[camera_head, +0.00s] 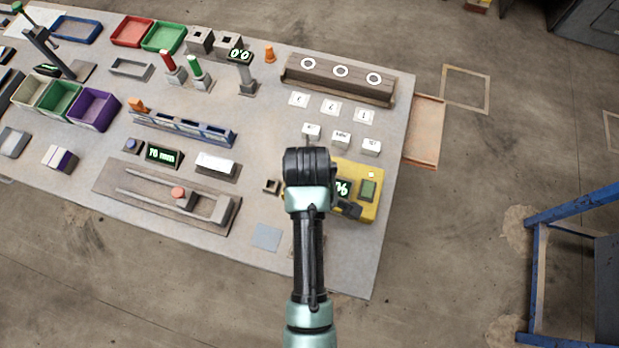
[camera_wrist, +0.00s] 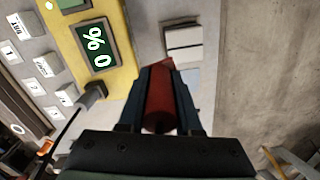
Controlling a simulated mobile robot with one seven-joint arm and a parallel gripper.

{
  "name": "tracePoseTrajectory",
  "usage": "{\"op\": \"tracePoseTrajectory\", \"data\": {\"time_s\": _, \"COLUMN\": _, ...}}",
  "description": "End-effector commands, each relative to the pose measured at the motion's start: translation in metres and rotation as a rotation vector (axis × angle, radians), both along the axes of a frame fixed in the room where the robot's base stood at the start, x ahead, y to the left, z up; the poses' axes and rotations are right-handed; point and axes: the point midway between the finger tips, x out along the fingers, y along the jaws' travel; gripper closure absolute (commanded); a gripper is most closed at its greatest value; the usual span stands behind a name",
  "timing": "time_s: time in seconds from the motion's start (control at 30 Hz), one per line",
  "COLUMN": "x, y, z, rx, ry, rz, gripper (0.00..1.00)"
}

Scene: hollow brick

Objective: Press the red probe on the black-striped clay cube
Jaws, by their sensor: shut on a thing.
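My gripper (camera_wrist: 160,105) is shut on the red probe, a red cylinder (camera_wrist: 160,100) lying between the dark fingers in the wrist view. In the head view my gripper (camera_head: 308,165) is over the bench beside the yellow meter (camera_head: 370,205), and the probe cannot be made out there. The meter (camera_wrist: 118,20) reads 0 % in the wrist view. A pale block with a dark stripe (camera_wrist: 184,42), apparently the black-striped clay cube, lies beyond the fingertips, near the bench edge. My arm seems to hide it in the head view. Contact between probe and block cannot be judged.
A grey-blue square pad (camera_head: 267,236) lies left of my arm. White labelled blocks (camera_head: 341,139) stand behind the meter. A long slide fixture (camera_head: 120,195) is further left. Red-topped (camera_head: 168,62) and green-topped (camera_head: 195,67) posts stand at the back.

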Motion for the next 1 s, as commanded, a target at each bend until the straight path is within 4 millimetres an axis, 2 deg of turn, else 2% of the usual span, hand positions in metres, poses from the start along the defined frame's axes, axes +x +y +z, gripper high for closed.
{"op": "tracePoseTrajectory", "data": {"time_s": 0.03, "x": -0.005, "y": 0.000, "z": 0.009, "rx": 0.000, "ry": 0.003, "rz": 0.105, "gripper": 1.00}}
{"op": "tracePoseTrajectory", "data": {"time_s": 0.3, "x": -0.025, "y": 0.000, "z": 0.017, "rx": 0.003, "ry": 0.006, "rz": 0.723, "gripper": 1.00}}
{"op": "tracePoseTrajectory", "data": {"time_s": 0.5, "x": -0.038, "y": 0.002, "z": 0.022, "rx": 0.004, "ry": 0.005, "rz": 1.110, "gripper": 1.00}}
{"op": "tracePoseTrajectory", "data": {"time_s": 0.7, "x": -0.045, "y": 0.003, "z": 0.022, "rx": 0.005, "ry": 0.005, "rz": 1.316, "gripper": 1.00}}
{"op": "tracePoseTrajectory", "data": {"time_s": 1.0, "x": -0.047, "y": 0.003, "z": 0.009, "rx": 0.005, "ry": 0.004, "rz": 1.359, "gripper": 1.00}}
